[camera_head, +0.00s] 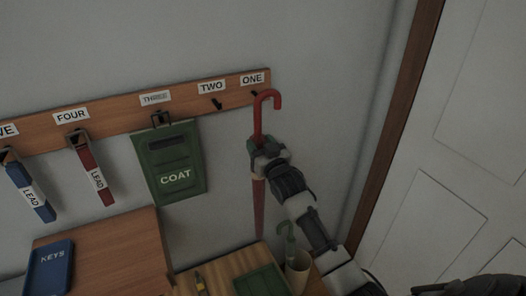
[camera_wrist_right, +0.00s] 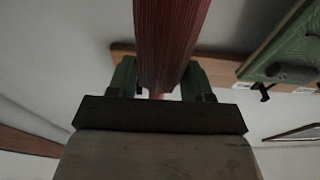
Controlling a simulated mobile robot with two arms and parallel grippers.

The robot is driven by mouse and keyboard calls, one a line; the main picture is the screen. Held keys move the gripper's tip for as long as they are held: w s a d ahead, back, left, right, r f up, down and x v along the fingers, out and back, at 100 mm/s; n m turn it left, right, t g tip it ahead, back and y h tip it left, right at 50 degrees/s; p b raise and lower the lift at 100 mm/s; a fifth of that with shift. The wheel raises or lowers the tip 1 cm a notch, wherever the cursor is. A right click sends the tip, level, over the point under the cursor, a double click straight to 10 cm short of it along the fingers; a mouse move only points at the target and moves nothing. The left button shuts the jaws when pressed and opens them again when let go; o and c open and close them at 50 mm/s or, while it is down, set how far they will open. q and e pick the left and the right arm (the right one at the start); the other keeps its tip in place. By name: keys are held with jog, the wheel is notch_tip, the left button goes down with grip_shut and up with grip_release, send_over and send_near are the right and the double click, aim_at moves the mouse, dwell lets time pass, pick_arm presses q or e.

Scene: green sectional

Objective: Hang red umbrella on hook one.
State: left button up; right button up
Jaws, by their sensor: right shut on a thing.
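The red umbrella (camera_head: 259,205) hangs upright in my right gripper (camera_head: 262,150), with its curved red handle (camera_head: 268,97) at the top. The handle's crook is right at hook one (camera_head: 254,93), under the label ONE (camera_head: 252,79). Whether the crook touches or sits over the hook I cannot tell. In the right wrist view, the umbrella's red cloth (camera_wrist_right: 170,40) runs up between the green fingers (camera_wrist_right: 158,80). My left gripper is not in view.
The wooden hook rail (camera_head: 190,101) also bears an empty hook two (camera_head: 217,104), a green COAT pouch (camera_head: 170,160), a red lead (camera_head: 92,170) and a blue lead (camera_head: 30,190). Below are a KEYS book (camera_head: 52,268) and a cup (camera_head: 298,270) with a green-handled umbrella (camera_head: 288,240). A door stands right.

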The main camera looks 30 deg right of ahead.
jog(key=shift+w+d+f+b, duration=0.1)
jog(key=shift+w+f+b, duration=0.05)
jog(key=shift+w+b, duration=1.1)
jog(key=shift+w+d+f+b, duration=0.1)
jog(key=shift+w+b, duration=0.8)
jog(key=shift+w, duration=0.65)
jog(key=shift+w+f+b, duration=0.55)
jog(key=shift+w, duration=0.05)
jog(key=o, duration=0.9)
jog(key=shift+o, duration=0.2)
jog(key=shift+f, duration=0.15)
